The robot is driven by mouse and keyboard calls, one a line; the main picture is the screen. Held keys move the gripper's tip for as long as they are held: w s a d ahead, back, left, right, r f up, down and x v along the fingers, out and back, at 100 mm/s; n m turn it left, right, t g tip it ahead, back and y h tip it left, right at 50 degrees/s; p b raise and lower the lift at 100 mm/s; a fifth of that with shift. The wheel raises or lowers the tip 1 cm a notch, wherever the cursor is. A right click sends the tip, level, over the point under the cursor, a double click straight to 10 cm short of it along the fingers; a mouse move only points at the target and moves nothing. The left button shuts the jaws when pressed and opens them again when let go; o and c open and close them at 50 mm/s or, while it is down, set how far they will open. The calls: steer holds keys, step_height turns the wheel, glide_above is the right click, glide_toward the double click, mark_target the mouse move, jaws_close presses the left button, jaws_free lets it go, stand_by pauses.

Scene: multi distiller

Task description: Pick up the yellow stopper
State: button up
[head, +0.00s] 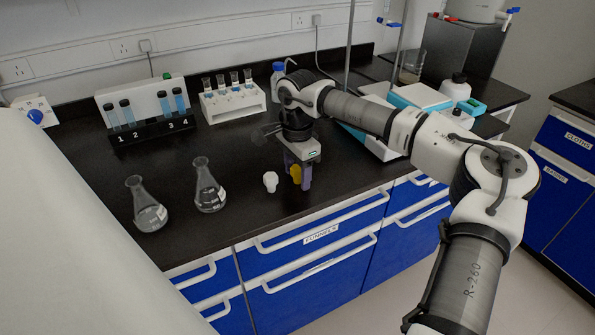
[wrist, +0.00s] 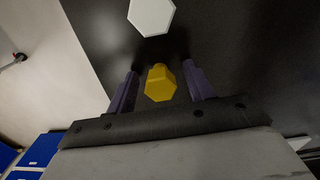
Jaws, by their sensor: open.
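The yellow stopper (head: 296,172) is on the black bench top near its front edge. In the wrist view the yellow stopper (wrist: 160,83) shows a hexagonal top and lies between the two purple fingers. My gripper (head: 298,176) points down over it in the head view, with a finger partly hiding the stopper. In the wrist view my gripper (wrist: 160,84) is open, with a finger on each side of the stopper and a gap visible. I cannot tell whether either finger touches it.
A white stopper (head: 270,181) stands just left of my gripper. Two flasks (head: 209,190) stand further left. A tube rack (head: 233,104) and a blue-capped bottle (head: 278,78) stand behind. The bench front edge is close.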

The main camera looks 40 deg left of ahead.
steer(key=c, duration=1)
steer(key=shift+r, duration=0.15)
